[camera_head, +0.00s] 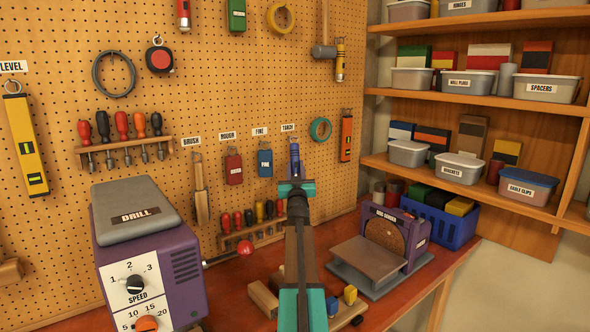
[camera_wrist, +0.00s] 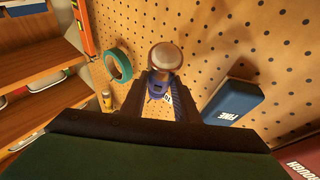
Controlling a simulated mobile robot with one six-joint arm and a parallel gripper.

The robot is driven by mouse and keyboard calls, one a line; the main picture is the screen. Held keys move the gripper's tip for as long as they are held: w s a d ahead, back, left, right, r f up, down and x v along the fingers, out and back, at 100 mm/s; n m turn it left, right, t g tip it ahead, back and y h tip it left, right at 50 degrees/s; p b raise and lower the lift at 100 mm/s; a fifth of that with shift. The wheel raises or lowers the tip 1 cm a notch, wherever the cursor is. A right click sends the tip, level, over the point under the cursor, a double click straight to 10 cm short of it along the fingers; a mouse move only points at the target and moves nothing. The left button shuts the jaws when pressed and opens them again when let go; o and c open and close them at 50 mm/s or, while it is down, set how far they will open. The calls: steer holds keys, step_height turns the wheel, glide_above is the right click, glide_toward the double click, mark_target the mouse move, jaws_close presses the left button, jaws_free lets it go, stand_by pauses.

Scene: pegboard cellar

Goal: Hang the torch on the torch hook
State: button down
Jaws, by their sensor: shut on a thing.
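The torch (camera_head: 294,153) has a blue body and stands upright in front of the pegboard, just below the TORCH label (camera_head: 288,127). In the wrist view the torch (camera_wrist: 165,58) shows a round pale end sticking out beyond my fingers, with a blue part between them. My gripper (camera_head: 296,187) is shut on the torch; its dark fingers also show in the wrist view (camera_wrist: 161,92). The torch hook is hidden, and I cannot tell whether the torch touches it.
The blue FINE block (camera_head: 265,163) hangs close left of the torch. A teal tape roll (camera_head: 320,129) and an orange level (camera_head: 346,137) hang to the right. A rack of screwdrivers (camera_head: 250,232) is below left. The purple sander (camera_head: 398,235) stands at the lower right.

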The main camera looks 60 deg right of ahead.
steer(key=c, duration=1.3)
jaws_free()
steer(key=shift+s+a, duration=0.1)
steer(key=shift+b+v, duration=2.25)
steer(key=shift+v, duration=4.55)
steer(key=shift+s, duration=0.1)
